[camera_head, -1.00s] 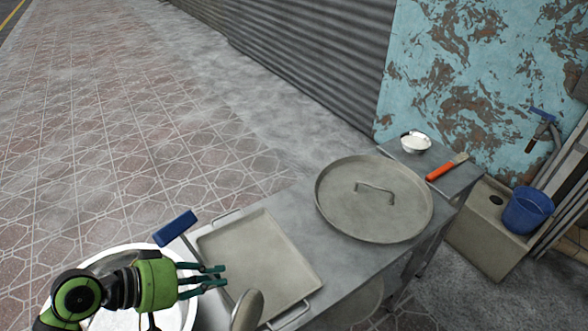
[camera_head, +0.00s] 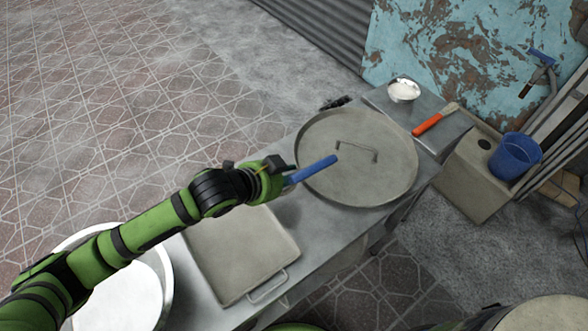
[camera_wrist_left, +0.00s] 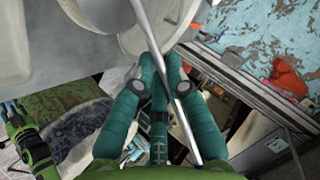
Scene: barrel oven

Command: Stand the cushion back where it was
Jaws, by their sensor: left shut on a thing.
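My left gripper (camera_wrist_left: 165,75) is shut on the thin grey rod (camera_wrist_left: 186,100) of a blue-handled tool in the left wrist view. In the head view, the left gripper is largely hidden by my arm, and the tool's blue handle (camera_head: 312,170) sticks out just past it, over the lid's left edge. The tool's other end is hidden there. A green gripper part, probably my right one (camera_wrist_left: 18,128), shows at the left of the wrist view; its jaws are unclear. I cannot identify a cushion in either view.
A round metal lid (camera_head: 360,180) and a flat tray (camera_head: 240,250) lie on the grey table. A blue bucket (camera_head: 515,155) stands at right, a white basin (camera_head: 115,290) at lower left.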

